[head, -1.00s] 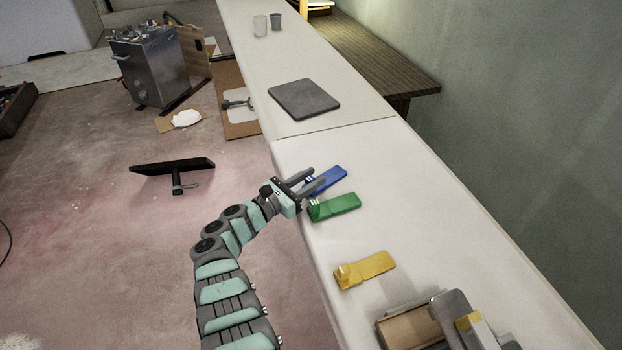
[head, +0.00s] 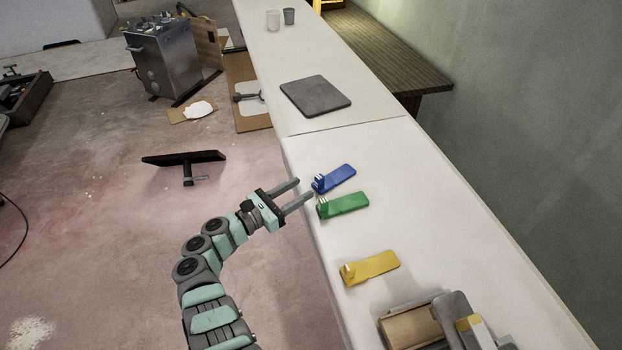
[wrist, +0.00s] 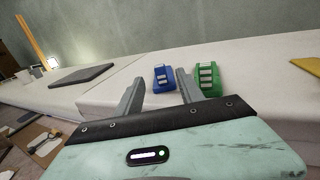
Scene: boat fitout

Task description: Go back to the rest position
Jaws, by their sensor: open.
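My gripper (head: 305,190) is open and empty at the left edge of the white counter (head: 420,200), its fingers pointing toward the blue piece. A yellow piece (head: 372,267) lies nearer on the counter.
A grey square plate (head: 316,95) and two cups (head: 273,20) stand farther along the counter. A wooden tray and metal device (head: 410,328) sit at its near end. A black stand (head: 185,160) and a metal box (head: 165,60) are on the floor at left.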

